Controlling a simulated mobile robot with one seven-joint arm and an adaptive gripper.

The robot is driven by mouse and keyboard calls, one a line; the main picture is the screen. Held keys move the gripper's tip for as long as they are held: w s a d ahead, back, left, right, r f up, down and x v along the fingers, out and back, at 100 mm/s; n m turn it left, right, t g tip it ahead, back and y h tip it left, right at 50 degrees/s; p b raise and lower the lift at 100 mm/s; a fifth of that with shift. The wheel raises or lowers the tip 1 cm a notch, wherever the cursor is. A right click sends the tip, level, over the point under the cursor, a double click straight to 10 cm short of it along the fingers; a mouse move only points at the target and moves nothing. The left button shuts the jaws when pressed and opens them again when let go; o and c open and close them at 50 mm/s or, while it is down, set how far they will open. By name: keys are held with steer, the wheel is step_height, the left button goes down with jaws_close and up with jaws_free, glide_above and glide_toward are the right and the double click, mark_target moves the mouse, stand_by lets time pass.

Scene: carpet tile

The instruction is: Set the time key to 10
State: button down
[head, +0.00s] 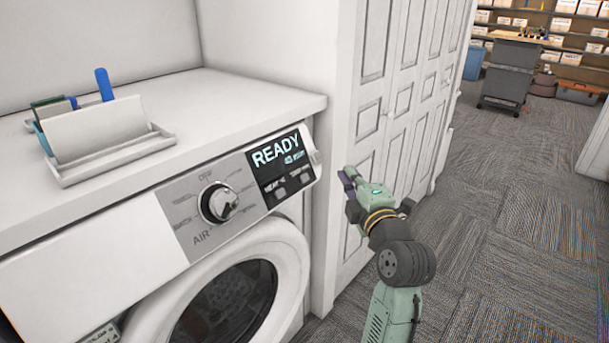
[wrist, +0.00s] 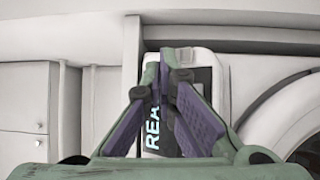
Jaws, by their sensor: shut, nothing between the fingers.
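The white front-loading machine (head: 105,232) has a dark display panel (head: 281,160) reading READY, with a smaller line under it too fine to read. Two small grey keys sit low on the panel. The right one (head: 305,180) seems to be the time key, but its label is blurred. The left one (head: 280,193) seems to be labelled HEAT. My gripper (head: 346,183) is shut and empty, right of the panel and apart from it in the head view. In the wrist view my shut fingers (wrist: 168,62) overlap the display panel (wrist: 152,130) and hide part of its lettering.
A round dial (head: 217,203) sits left of the panel. A white holder (head: 105,145) with a blue item stands on the worktop (head: 215,105). White panelled doors (head: 400,100) rise behind my gripper. The carpet (head: 500,220) to the right is clear.

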mark_target(305, 178)
steer(key=w+a+f+b, duration=0.1)
steer(key=w+a+f, duration=0.3)
steer(key=a, duration=0.2)
steer(key=shift+w+a, duration=0.2)
steer(key=shift+w, duration=0.15)
stand_by(1.5)
steer(key=shift+w+a+f+b, duration=0.2)
steer(key=shift+a+b, duration=0.1)
steer(key=shift+b, duration=0.2)
steer(key=shift+w+a+f, duration=0.2)
steer(key=shift+a, duration=0.05)
stand_by(0.8)
steer(key=shift+b, duration=0.3)
steer(key=shift+s+d+r, duration=0.4)
steer(key=shift+s+d, duration=0.05)
steer(key=shift+d, duration=0.1)
